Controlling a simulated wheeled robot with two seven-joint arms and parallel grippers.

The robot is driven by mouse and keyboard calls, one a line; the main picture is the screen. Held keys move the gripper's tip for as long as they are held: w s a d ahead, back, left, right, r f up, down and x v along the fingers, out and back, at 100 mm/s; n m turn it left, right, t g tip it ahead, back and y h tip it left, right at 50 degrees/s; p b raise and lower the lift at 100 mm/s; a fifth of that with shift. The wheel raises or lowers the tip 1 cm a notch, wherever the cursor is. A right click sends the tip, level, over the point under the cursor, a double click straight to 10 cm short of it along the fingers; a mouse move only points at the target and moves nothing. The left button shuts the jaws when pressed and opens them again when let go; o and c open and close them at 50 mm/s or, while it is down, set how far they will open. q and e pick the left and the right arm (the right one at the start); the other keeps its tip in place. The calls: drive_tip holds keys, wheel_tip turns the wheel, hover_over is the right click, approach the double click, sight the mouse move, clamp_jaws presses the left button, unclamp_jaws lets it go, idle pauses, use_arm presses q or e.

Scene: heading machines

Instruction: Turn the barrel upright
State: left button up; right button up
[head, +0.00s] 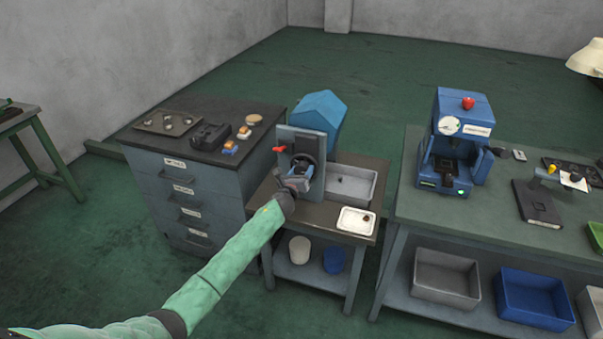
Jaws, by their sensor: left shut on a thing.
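A blue many-sided barrel (319,112) stands behind a grey upright panel (315,148) on the small middle table. Its top edges form a point. The panel carries a dark round wheel (305,161) and a lever with a red knob (279,149). My left gripper (295,182) is at the wheel in front of the panel and is shut on what looks like the wheel's lower left part. The fingertips are small and partly hidden, so the exact grip is unclear. The barrel's lower part is hidden by the panel. My right gripper is out of view.
A grey bin (351,185) and white tray (356,221) stand right of the panel on the small table (318,217). A drawer cabinet (186,195) adjoins on the left. A bench with a blue press (457,140) stands right. Green floor is clear behind.

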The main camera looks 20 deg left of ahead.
use_arm(q)
drive_tip(key=n+b, duration=0.2)
drive_tip(key=n, duration=0.3)
drive_tip(key=shift+f, duration=0.1)
drive_tip(key=n+b, duration=0.1)
drive_tip(key=n, duration=0.1)
drive_tip(key=shift+n+b, duration=0.35)
drive_tip(key=shift+n, duration=0.05)
drive_tip(key=n+b, duration=0.1)
drive_tip(key=n, duration=0.1)
drive_tip(key=shift+n, duration=0.4)
drive_tip(key=n+b, duration=0.1)
drive_tip(key=n, duration=0.1)
drive_tip(key=shift+n, duration=0.3)
drive_tip(key=shift+n+b, duration=0.4)
drive_tip(key=shift+n, duration=1.2)
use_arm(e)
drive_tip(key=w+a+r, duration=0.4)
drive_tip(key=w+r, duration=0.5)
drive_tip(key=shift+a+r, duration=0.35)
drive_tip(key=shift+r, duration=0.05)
use_arm(q)
drive_tip(key=o, duration=1)
